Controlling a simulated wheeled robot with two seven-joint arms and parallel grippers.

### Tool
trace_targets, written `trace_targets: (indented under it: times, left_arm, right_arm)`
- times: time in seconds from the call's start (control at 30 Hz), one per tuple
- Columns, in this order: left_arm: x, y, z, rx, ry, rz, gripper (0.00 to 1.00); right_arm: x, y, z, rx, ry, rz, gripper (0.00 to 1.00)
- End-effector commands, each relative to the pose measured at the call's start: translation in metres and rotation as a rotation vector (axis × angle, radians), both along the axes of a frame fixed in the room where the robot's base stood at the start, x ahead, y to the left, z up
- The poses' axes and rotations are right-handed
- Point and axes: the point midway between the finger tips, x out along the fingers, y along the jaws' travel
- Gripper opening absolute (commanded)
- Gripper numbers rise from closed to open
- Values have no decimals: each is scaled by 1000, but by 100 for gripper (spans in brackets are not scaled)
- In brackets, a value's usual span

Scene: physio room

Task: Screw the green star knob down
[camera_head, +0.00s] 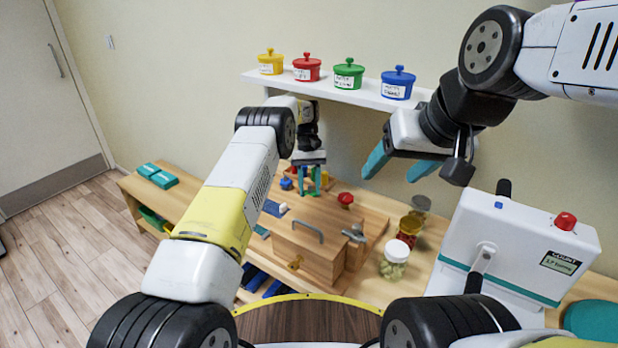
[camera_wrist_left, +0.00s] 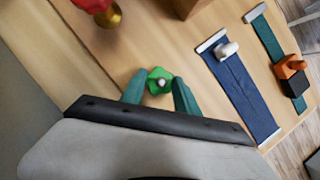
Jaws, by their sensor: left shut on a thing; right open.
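The green star knob (camera_wrist_left: 157,84) sits between the teal fingertips of my left gripper (camera_wrist_left: 160,93) in the left wrist view, with a pale stud end showing at its centre. The left gripper is shut on the knob, over the wooden board. In the head view my left gripper (camera_head: 309,181) is at the back of the board, and its fingers mostly hide the knob. My right gripper (camera_head: 398,168) is open and empty, raised in front of the wall below the shelf.
A red knob (camera_head: 346,198) stands right of the left gripper. A wooden box with a handle (camera_head: 300,229) is nearer. Jars (camera_head: 394,258) and a white device (camera_head: 515,245) stand at right. A shelf (camera_head: 335,92) holds several lidded pots. Blue and teal straps (camera_wrist_left: 238,88) lie beside the knob.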

Motion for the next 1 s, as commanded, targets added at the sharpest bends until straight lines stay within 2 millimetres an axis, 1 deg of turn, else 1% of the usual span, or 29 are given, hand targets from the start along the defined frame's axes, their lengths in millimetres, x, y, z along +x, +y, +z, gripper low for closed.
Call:
trace_targets:
  times: [0.03,0.3,0.73,0.77,0.8,0.87,1.0]
  left_arm:
    - [2,0,5,-1,-7,-19,0]
    - [2,0,5,-1,-8,-84,0]
    - [2,0,5,-1,-8,-92,0]
    - [2,0,5,-1,-8,-92,39]
    - [2,0,5,-1,-8,-92,47]
    - [2,0,4,-1,-7,-92,58]
    - [1,0,3,-1,-4,-92,59]
  right_arm:
    - [0,0,0,0,0,0,64]
    - [0,0,0,0,0,0,64]
    - [0,0,0,0,0,0,64]
    - [0,0,0,0,0,0,64]
    - [0,0,0,0,0,0,64]
    - [0,0,0,0,0,0,64]
    - [0,0,0,0,0,0,64]
